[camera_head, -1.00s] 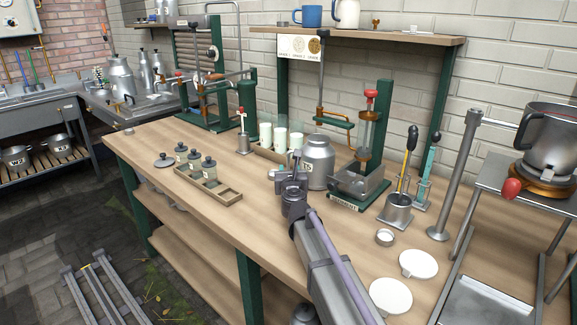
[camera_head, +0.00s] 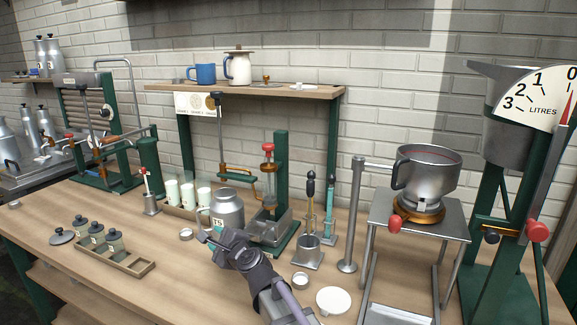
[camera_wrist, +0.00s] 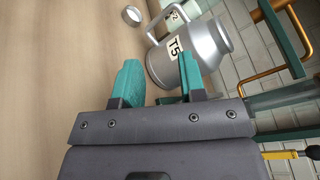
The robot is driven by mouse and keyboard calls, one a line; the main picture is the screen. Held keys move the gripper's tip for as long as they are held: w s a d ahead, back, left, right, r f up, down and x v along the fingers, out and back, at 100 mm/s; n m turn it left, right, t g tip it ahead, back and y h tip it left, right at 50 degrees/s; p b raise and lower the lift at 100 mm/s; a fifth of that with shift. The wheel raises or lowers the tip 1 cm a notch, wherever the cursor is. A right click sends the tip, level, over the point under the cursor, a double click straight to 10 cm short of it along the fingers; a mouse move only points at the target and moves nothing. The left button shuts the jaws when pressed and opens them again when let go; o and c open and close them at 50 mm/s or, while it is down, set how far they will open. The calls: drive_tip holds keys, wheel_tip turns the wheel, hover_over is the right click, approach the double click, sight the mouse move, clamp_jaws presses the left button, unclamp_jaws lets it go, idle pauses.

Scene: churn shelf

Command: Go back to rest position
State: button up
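My gripper (camera_head: 218,238) is in front of the metal can in the head view, above the bench. In the wrist view its two teal fingers (camera_wrist: 160,84) are apart, with nothing between them. The metal can (camera_head: 228,207) has a handle and a label reading T5, and stands upright on the wooden bench. It also shows in the wrist view (camera_wrist: 193,52), just beyond the fingertips. I cannot tell whether a finger touches it. My arm reaches in from the lower edge of the head view.
A small round metal dish (camera_head: 186,234) lies left of the can. A wooden tray (camera_head: 135,262) with small jars is at the left. A white disc (camera_head: 333,300) lies in front.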

drive_tip(key=s+d+n+g+h+p, duration=0.3)
drive_tip(key=s+d, duration=0.4)
drive_tip(key=d, duration=0.6)
drive_tip(key=s+d+f+n+g+h+p, duration=0.1)
drive_tip(key=s+d+n+g+h+p, duration=0.2)
drive_tip(key=s+d+n, duration=0.4)
drive_tip(key=s+d+n+g+h+p, duration=0.4)
drive_tip(key=s+d+n+g+h, duration=0.1)
drive_tip(key=d, duration=1.5)
drive_tip(key=shift+s+f+n+g+h, duration=0.15)
drive_tip(key=shift+s+n+g+h, duration=0.25)
drive_tip(key=shift+s, duration=0.7)
